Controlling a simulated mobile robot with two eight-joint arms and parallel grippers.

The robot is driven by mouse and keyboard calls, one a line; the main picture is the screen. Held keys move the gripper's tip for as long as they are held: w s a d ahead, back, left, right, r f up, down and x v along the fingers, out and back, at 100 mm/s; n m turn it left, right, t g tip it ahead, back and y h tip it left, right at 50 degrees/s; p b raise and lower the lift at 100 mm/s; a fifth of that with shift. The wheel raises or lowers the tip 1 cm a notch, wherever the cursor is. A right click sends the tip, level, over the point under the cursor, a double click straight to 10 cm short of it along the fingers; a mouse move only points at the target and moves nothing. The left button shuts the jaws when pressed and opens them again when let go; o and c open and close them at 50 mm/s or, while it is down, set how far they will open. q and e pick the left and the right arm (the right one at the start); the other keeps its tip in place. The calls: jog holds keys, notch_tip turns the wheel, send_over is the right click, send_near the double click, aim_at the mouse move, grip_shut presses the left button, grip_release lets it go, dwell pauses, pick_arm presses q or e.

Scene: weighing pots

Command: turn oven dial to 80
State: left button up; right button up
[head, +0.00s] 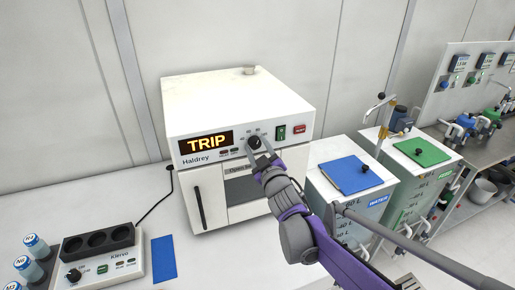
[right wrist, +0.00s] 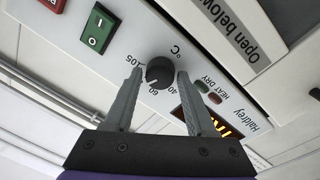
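The white oven (head: 215,110), marked Haldrey, stands on the bench with its orange display (head: 206,142) reading TRIP. Its round black dial (head: 254,143) is on the front panel; it also shows in the right wrist view (right wrist: 160,72). The marks 105, 60 and 40 are readable around it; 80 is not visible. The dial's light mark seems to be near 60. My right gripper (head: 264,153) is at the panel, its fingers (right wrist: 161,76) on either side of the dial with small gaps, apparently not gripping it. My left gripper is not in view.
A green switch (head: 281,132) and a red switch (head: 299,128) sit right of the dial. Tanks with a blue lid (head: 350,174) and a green lid (head: 421,152) stand to the right. A black-welled block heater (head: 98,240) and vials stand at front left.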

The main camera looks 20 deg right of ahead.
jog(key=shift+o, duration=1.1)
jog(key=shift+s, duration=0.1)
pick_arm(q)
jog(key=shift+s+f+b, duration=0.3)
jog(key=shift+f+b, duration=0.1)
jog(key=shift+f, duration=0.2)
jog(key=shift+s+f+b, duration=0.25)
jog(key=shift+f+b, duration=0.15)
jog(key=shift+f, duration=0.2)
pick_arm(e)
jog(key=s+a, duration=0.1)
jog(key=s, duration=0.9)
jog(key=shift+s+f, duration=0.25)
